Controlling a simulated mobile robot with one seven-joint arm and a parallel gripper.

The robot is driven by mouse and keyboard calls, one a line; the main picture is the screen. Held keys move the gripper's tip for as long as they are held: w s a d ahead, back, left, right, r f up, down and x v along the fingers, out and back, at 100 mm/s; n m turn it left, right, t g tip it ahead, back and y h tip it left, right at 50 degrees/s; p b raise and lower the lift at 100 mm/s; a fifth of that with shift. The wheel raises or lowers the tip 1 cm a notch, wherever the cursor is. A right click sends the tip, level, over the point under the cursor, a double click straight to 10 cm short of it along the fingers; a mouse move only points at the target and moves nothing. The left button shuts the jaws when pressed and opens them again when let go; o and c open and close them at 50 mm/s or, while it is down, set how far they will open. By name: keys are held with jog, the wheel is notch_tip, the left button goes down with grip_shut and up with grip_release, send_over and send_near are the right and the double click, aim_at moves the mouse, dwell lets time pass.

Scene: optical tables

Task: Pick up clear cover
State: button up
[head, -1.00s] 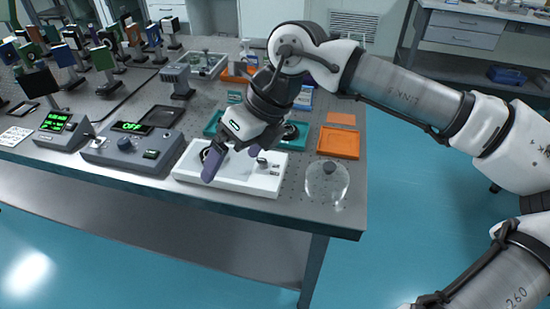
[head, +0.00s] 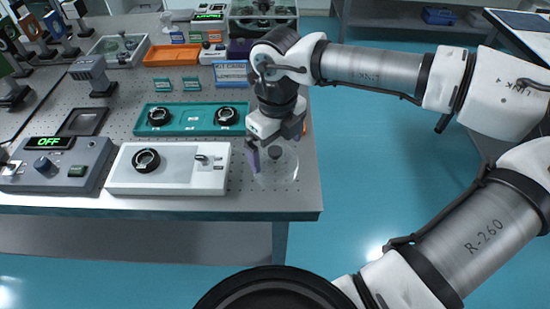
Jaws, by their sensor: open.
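The clear cover (head: 283,174) is a see-through round piece with a dark knob (head: 274,153) on top. It sits at the right front of the optical table (head: 275,203). My gripper (head: 276,147) is open, pointing down over the cover. One purple finger is left of the knob and the other is partly hidden to its right. Whether the fingers touch the knob or the cover I cannot tell. My gripper hides part of the far side.
A white box (head: 170,180) with a black ring stands left of the cover. A teal tray (head: 192,132) with two black rings lies behind it. A grey unit (head: 60,170) reading OFF is further left. The table's right and front edges are close to the cover.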

aim_at(277, 159)
notch_tip(277, 159, down, 5)
jog(key=shift+s+f+p, duration=0.1)
jog(key=shift+p, duration=0.6)
jog(key=shift+c, duration=0.3)
jog(key=c, duration=0.6)
